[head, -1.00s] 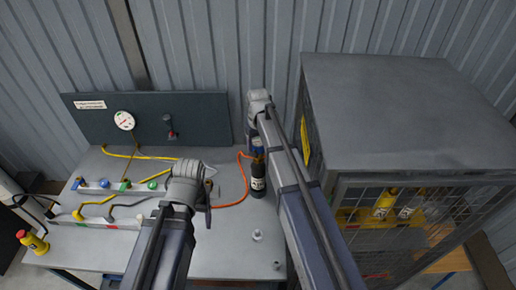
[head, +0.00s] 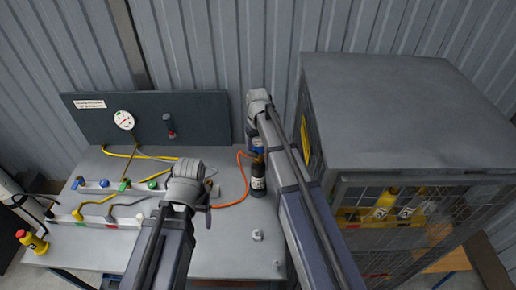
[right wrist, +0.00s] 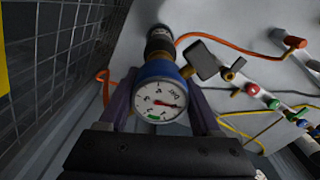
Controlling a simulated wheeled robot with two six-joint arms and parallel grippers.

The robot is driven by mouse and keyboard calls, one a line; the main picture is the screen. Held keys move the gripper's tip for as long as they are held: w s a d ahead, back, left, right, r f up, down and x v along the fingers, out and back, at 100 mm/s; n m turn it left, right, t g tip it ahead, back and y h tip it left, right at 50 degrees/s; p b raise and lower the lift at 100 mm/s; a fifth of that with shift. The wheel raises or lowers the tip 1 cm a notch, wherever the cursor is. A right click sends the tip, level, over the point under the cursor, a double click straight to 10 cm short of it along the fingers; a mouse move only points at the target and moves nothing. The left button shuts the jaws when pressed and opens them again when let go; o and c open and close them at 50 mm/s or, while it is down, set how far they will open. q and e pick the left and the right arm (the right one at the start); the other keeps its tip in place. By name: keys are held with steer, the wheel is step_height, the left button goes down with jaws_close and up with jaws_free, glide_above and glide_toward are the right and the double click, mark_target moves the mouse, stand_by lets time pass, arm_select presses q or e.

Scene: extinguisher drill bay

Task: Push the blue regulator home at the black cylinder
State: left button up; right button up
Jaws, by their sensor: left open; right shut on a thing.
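The black cylinder (head: 258,182) stands upright near the bench's right side, with a pale label. The blue regulator (head: 257,148) is at its top, partly hidden by my right arm. In the right wrist view the regulator (right wrist: 157,70) has a white round gauge facing the camera and a brass fitting at its side. The cylinder (right wrist: 159,40) shows beyond it, in line; I cannot tell how closely they meet. My right gripper (right wrist: 159,98) is shut on the regulator, a finger on each side. My left gripper (head: 209,197) is open over the bench, left of the cylinder; its fingers are mostly hidden.
An orange hose (head: 244,180) curves beside the cylinder. A rail with coloured knobs (head: 120,186) and a gauge panel (head: 145,118) stand to the left and behind. A grey mesh cage (head: 415,120) stands close on the right. Small fittings (head: 257,235) lie on the front bench.

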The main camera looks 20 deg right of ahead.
mark_target(258, 142)
steer(key=shift+f+b, duration=0.65)
steer(key=shift+f, duration=0.05)
steer(key=o, duration=1.5)
steer(key=shift+r, duration=0.1)
step_height(258, 142, up, 8)
steer(key=p, duration=0.8)
steer(key=shift+f, duration=0.3)
step_height(258, 142, down, 8)
steer(key=b, duration=0.8)
steer(key=shift+r, duration=0.15)
